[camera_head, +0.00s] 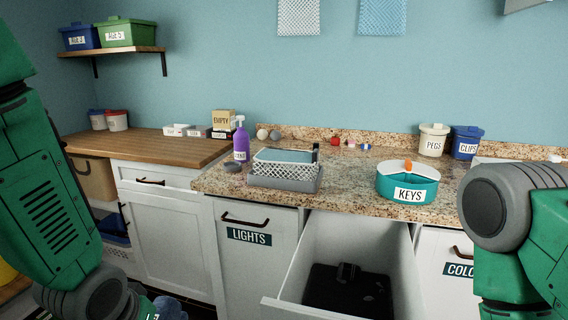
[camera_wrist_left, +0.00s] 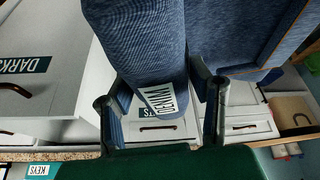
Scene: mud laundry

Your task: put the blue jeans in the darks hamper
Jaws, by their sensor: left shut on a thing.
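The blue jeans (camera_wrist_left: 135,45) are a thick rolled denim bundle with a white DENIM label in the left wrist view. My left gripper (camera_wrist_left: 161,96) is shut on the bundle, one finger on each side. A small blue part of the jeans (camera_head: 170,307) shows at the bottom edge of the head view. The darks hamper (camera_head: 350,240) is a white pull-out bin, open, with dark cloth inside. Its DARKS front (camera_wrist_left: 60,60) shows at the left of the left wrist view, beside the jeans. My right gripper is outside the views; only its arm shows.
The LIGHTS front (camera_head: 255,265) and the colors front (camera_head: 447,270) are shut on either side of the open bin. The granite counter (camera_head: 350,190) above holds a wire basket (camera_head: 285,165), a purple bottle (camera_head: 240,145) and a teal KEYS dish (camera_head: 407,185).

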